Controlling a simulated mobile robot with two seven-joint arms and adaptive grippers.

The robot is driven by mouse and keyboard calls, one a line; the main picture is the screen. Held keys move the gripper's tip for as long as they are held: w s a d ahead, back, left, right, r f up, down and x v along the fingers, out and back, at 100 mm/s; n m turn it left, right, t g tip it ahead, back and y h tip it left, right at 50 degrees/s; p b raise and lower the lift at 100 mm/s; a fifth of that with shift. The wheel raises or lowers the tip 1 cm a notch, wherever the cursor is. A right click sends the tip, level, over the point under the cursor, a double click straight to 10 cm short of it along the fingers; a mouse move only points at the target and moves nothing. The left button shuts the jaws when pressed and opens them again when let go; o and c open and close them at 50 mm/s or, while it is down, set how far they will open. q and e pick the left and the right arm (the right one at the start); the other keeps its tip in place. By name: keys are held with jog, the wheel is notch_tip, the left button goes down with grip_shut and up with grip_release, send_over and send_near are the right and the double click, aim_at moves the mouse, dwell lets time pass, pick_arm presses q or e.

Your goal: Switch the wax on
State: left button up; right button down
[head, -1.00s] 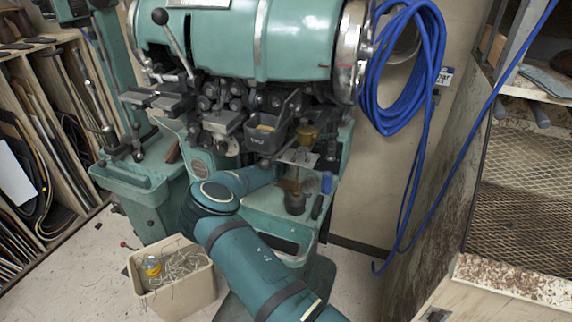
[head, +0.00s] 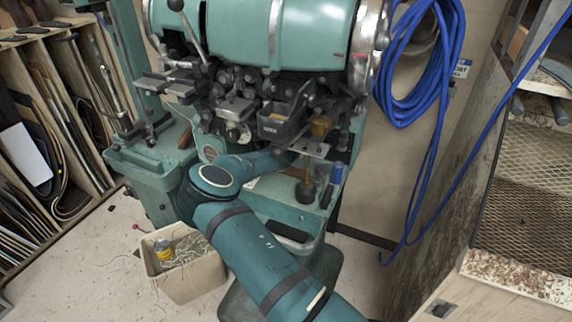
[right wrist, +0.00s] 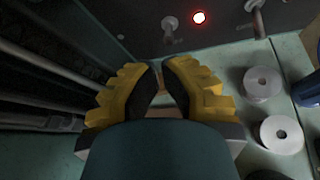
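In the right wrist view, a dark panel carries a glowing red light (right wrist: 199,17). A metal toggle or knob (right wrist: 169,24) sits left of the light and another metal toggle or knob (right wrist: 254,12) sits to its right. I cannot read which one is for the wax. My right gripper (right wrist: 159,68) has yellow, ridged fingers with dark pads. Its tips are nearly together, below the left knob in the picture and apparently short of the panel, with nothing seen between them. In the head view, the green stitcher (head: 285,35) hides this gripper. My left gripper is out of view.
Two pale spools (right wrist: 263,82) stand on a green ledge right of the gripper. A tan bin (head: 190,283) is on the floor by my arm. Blue hose (head: 410,75) hangs right of the machine; a wooden bench (head: 510,285) is farther right.

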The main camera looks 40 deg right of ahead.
jog(key=s+a+r, duration=0.1)
jog(key=s+a, duration=0.7)
jog(key=a, duration=0.3)
jog(key=shift+s+a+r, duration=0.15)
jog(key=shift+a, duration=0.25)
